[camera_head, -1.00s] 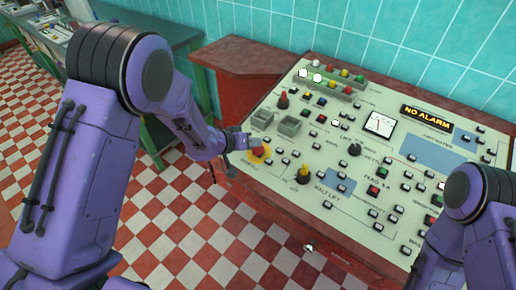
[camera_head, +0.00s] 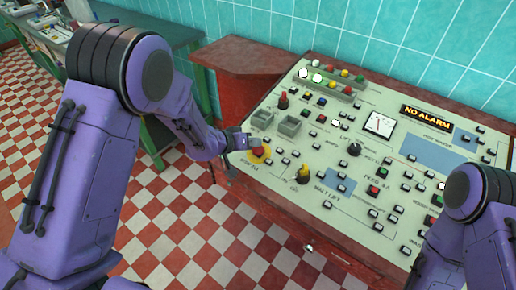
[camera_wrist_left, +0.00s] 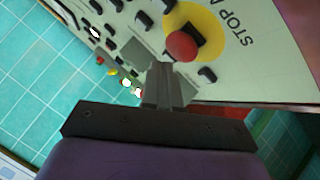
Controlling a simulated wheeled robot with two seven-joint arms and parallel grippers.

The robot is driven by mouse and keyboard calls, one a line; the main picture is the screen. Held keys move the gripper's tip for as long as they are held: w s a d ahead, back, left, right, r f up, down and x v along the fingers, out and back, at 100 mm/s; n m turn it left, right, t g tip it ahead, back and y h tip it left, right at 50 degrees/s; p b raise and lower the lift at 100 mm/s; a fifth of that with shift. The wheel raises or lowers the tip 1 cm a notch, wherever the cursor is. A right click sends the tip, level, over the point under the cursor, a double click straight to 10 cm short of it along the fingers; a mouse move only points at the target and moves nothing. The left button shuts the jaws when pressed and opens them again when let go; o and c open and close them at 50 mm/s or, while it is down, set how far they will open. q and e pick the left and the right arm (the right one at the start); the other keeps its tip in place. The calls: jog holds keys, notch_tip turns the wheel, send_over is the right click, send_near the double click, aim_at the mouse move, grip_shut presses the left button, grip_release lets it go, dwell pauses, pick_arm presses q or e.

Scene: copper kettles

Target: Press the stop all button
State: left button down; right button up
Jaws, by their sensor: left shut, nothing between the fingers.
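The stop all button (camera_head: 259,151) is a red knob on a yellow disc (camera_head: 266,160) at the left front of the control panel. In the left wrist view the red knob (camera_wrist_left: 182,46) and part of the lettering "STOP" beside the yellow disc (camera_wrist_left: 208,30) show. My left gripper (camera_head: 248,142) is shut and empty, right beside the red knob. In the wrist view its fingertips (camera_wrist_left: 160,68) end close to the knob's edge. I cannot tell whether they touch it. My right arm shows at the lower right, but its gripper is out of view.
A red cabinet (camera_head: 240,56) and green table (camera_head: 180,40) stand at the left.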

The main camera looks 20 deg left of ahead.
pick_arm(q)
jog(key=shift+f, duration=0.1)
jog(key=shift+w+f, duration=0.1)
jog(key=shift+f, duration=0.25)
jog(key=shift+f, duration=0.35)
dwell(0.9)
jog(key=shift+r+p, duration=0.8)
jog(key=shift+p, duration=0.2)
jog(key=shift+r, duration=0.1)
jog(key=r+p, duration=0.2)
jog(key=s+r+p, duration=0.1)
jog(key=r+p, duration=0.1)
jog(key=p, duration=0.1)
jog(key=shift+s+a+r, duration=0.1)
jog(key=shift+a+r, duration=0.05)
jog(key=shift+r, duration=0.2)
dwell(0.9)
